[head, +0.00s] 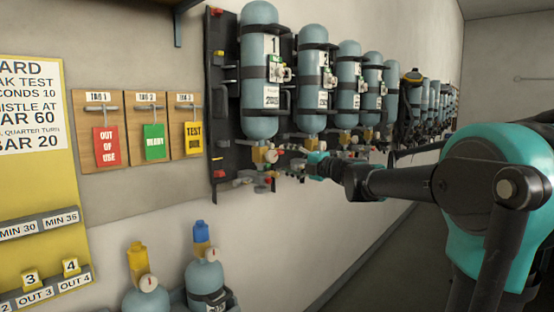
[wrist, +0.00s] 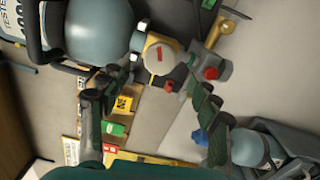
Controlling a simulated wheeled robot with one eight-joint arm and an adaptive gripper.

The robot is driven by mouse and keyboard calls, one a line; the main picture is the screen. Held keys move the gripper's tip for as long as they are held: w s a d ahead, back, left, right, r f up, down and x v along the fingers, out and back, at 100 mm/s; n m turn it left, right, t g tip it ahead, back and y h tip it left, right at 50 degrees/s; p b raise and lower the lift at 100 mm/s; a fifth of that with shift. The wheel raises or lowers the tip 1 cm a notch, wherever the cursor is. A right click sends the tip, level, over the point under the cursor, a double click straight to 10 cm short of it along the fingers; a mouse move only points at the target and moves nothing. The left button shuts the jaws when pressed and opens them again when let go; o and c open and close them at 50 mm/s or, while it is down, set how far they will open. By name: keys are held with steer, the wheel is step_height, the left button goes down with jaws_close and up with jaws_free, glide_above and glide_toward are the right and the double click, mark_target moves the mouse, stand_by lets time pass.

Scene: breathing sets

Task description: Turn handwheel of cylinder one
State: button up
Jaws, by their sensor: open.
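Cylinder one (head: 260,75), pale blue with a "1" label, hangs valve-down at the near end of the rack. Below its neck is a yellow valve block (head: 259,155) with a white round face. In the wrist view the cylinder (wrist: 100,30) is at upper left, and the white face with a red mark (wrist: 158,58) is near the centre. A red knob (wrist: 210,73) sits to its right on a grey fitting; I cannot tell which part is the handwheel. My gripper (head: 300,166) is open and empty, close to this valve. Its fingers (wrist: 150,82) are spread either side of the valve in the picture.
More cylinders (head: 314,80) hang in a row to the right, their valves close to my arm. Two floor cylinders (head: 204,280) stand below, one with a blue top. Tag boards (head: 145,105) and a yellow sign (head: 30,185) are on the wall at left.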

steer(key=shift+v, duration=2.4)
steer(key=m, duration=1.8)
glide_toward(274, 157)
steer(key=x, duration=1)
steer(key=shift+w+a, duration=0.2)
steer(key=shift+w, duration=0.05)
